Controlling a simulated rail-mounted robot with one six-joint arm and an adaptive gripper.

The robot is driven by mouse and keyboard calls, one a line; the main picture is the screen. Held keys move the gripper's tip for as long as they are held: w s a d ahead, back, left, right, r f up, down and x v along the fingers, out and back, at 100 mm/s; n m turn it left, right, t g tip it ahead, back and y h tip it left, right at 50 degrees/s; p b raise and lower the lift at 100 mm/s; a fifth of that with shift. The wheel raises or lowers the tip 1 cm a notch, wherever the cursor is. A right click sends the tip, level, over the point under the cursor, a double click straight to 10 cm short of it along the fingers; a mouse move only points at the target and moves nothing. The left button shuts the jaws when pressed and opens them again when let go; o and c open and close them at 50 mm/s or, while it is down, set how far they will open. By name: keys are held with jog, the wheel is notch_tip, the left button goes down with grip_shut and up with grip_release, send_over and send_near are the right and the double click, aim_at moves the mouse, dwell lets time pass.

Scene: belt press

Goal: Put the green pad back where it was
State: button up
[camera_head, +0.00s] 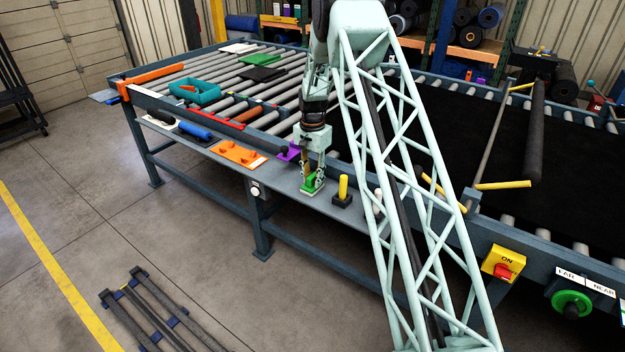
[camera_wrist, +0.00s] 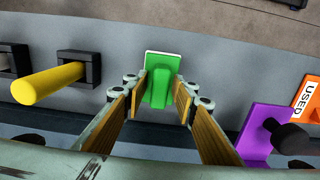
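The green pad (camera_head: 313,181) is at the front shelf of the roller table, directly below my gripper (camera_head: 313,178). The wrist view shows it as a green block with a raised green grip (camera_wrist: 159,88) and a pale edge around its far end. In that view my gripper's two fingers (camera_wrist: 161,88) stand on either side of the raised grip, very close to it. I cannot tell whether they press on it. I cannot tell whether the pad rests on the shelf or is just above it.
On the shelf (camera_head: 223,165), a yellow-handled tool (camera_head: 343,188) stands right of the pad, and a purple piece (camera_head: 288,152) left of it. Farther left are an orange tray (camera_head: 238,153) and a blue roller (camera_head: 195,131). A flat green sheet (camera_head: 260,60) lies on the rollers.

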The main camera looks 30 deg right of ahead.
aim_at(312, 175)
jog(key=shift+r, duration=0.1)
dwell(0.4)
notch_tip(312, 175, up, 11)
jog(key=shift+r+b, duration=0.1)
jog(key=shift+b, duration=0.3)
jog(key=shift+r, duration=0.45)
jog(key=shift+r, duration=0.1)
dwell(0.5)
